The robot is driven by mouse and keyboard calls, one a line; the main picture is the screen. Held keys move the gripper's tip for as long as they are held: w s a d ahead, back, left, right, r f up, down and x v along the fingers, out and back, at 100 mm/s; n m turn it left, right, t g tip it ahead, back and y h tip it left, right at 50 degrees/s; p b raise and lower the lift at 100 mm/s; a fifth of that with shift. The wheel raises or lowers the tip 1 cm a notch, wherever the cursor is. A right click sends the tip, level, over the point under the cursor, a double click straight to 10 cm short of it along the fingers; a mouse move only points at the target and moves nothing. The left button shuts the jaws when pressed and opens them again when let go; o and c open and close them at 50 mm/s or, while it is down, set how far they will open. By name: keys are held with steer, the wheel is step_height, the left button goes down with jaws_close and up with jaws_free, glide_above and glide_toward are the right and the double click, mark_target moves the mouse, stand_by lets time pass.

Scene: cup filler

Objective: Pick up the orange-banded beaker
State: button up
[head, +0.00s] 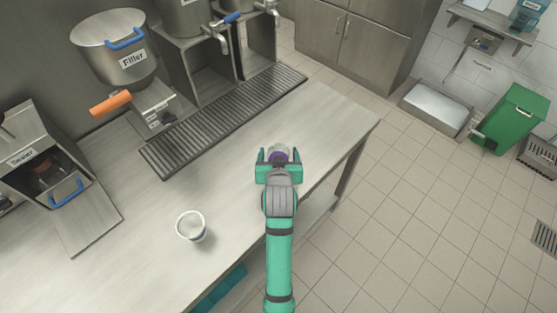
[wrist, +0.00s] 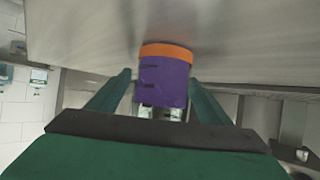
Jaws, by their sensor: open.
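The beaker (wrist: 163,80) is purple with an orange band and shows in the middle of the wrist view. It stands on the steel counter; the wrist picture appears upside down, with the counter at the top. My gripper (head: 279,155) is open, with one green finger on each side of the beaker. I cannot tell whether either finger touches it. In the head view only a small purple and grey part of the beaker (head: 280,155) shows between the fingers, near the counter's right edge; the rest is hidden by my gripper.
A white cup (head: 191,226) stands on the counter to the left of my arm. The filler (head: 118,50), the sealer (head: 45,165) and a drain grate (head: 225,120) line the back. The counter's front edge is close to my gripper. A green bin (head: 510,118) stands on the floor at right.

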steer(key=c, duration=1.3)
steer(key=shift+r, duration=0.15)
